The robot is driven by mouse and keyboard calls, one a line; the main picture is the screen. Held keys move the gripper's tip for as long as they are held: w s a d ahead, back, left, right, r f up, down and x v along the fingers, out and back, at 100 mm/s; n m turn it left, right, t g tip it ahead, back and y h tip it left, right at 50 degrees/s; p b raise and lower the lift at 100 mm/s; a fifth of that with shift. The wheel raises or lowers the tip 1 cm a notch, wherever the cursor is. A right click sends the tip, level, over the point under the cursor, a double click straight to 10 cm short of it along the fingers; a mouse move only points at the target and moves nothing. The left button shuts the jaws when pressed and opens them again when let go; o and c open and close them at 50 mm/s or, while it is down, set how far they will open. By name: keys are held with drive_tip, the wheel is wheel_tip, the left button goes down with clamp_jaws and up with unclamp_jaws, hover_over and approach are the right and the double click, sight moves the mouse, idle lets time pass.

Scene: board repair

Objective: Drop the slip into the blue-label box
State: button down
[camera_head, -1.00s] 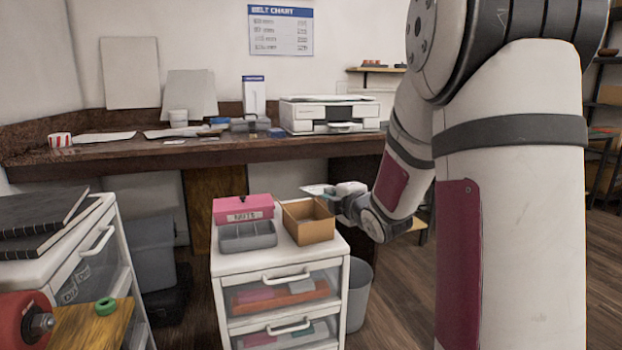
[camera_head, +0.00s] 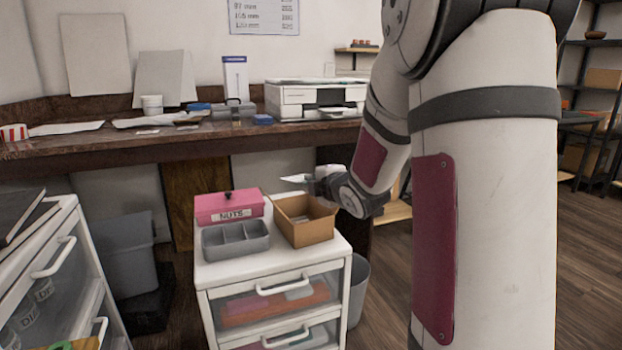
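My gripper (camera_head: 311,184) is above the back edge of an open brown cardboard box (camera_head: 306,232) on the white drawer cabinet. It appears shut on a thin white slip (camera_head: 292,178), which sticks out to the left; the fingertips are small and partly hidden. No blue label shows on the brown box from here. A tall white carton with a blue band at its top (camera_head: 235,82) stands on the workbench at the back. I cannot tell whether it is the blue-label box.
A pink box marked NUTS (camera_head: 228,205) and a grey divided tray (camera_head: 236,241) stand left of the brown box on the cabinet (camera_head: 270,268). A printer (camera_head: 314,98) is on the bench (camera_head: 100,149). A grey bin (camera_head: 357,290) stands right of the cabinet.

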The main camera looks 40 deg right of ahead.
drive_tip(key=shift+f+b, duration=2.05)
drive_tip(key=shift+f, duration=2.05)
drive_tip(key=c, duration=1.7)
unclamp_jaws()
drive_tip(key=shift+s+f, duration=0.1)
drive_tip(key=shift+f, duration=0.05)
drive_tip(key=v, duration=1.2)
drive_tip(key=shift+r, duration=0.25)
